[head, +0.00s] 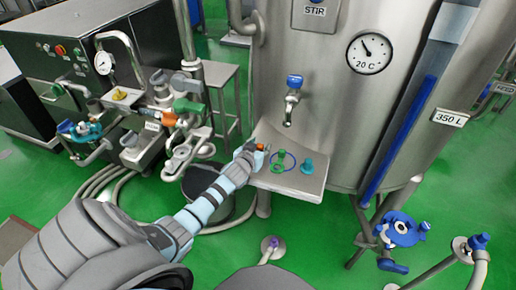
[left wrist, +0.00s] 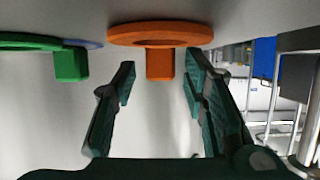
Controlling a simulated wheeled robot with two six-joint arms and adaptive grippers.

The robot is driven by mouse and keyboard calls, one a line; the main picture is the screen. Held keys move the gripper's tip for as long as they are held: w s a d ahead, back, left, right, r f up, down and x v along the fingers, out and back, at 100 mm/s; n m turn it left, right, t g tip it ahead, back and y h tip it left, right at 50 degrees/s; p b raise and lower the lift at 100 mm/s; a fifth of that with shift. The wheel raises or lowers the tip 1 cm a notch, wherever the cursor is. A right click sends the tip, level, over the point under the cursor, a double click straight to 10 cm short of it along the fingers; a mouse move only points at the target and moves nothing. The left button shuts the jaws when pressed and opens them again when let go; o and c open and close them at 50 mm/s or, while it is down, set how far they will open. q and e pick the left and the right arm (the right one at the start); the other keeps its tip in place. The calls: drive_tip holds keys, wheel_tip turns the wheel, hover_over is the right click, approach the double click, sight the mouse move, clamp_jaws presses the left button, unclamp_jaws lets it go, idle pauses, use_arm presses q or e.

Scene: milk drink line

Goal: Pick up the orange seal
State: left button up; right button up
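The orange seal (left wrist: 160,65) is a ring with a square tab in the left wrist view. Its tab sits between the two fingers of my left gripper (left wrist: 158,75), which are spread with a gap on each side. In the head view only a small orange part of the seal (head: 261,147) shows at the left end of the steel shelf (head: 290,184) on the tank; my left gripper (head: 250,151) covers the rest. My right gripper is not in view.
A green seal (head: 282,157) stands within a blue ring beside the orange one, and a teal piece (head: 307,165) stands further right on the shelf. A blue-handled tap (head: 292,95) hangs above. Pumps and valves (head: 165,115) crowd the left.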

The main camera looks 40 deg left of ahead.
use_arm(q)
drive_tip(key=c, duration=0.6)
